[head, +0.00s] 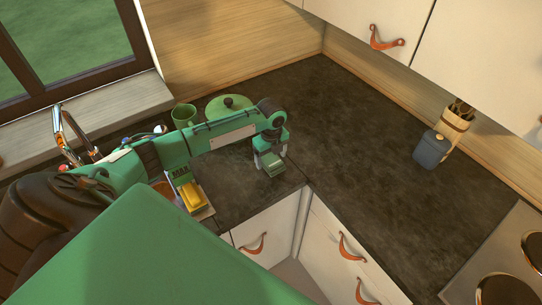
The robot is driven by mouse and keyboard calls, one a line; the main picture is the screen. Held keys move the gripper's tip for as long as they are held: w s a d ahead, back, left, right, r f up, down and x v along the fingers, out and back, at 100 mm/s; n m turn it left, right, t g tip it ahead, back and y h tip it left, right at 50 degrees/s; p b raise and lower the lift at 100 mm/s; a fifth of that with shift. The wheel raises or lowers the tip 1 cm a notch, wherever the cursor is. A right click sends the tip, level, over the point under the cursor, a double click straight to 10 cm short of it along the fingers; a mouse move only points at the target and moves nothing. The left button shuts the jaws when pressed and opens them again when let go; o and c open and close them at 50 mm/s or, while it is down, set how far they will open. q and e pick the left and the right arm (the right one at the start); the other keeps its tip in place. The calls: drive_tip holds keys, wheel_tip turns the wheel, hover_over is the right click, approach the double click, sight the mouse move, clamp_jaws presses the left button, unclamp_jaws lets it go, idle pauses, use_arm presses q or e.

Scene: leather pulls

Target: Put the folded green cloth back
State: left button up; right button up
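My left arm reaches in from the left over the dark counter (345,125), and its gripper (271,160) points down near the counter's inner corner. A small green folded piece, which looks like the folded green cloth (274,169), sits between its fingertips. The gripper looks shut on it. The cloth is small in the picture, and I cannot tell whether it touches the counter. My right gripper is not in view.
A green mug (184,115) and a green lidded pot (226,106) stand behind my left arm. The middle counter is clear.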

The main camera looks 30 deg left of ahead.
sight(271, 158)
use_arm(q)
drive_tip(key=shift+r, duration=0.15)
wheel_tip(271, 158, up, 12)
drive_tip(key=b, duration=0.3)
idle(0.5)
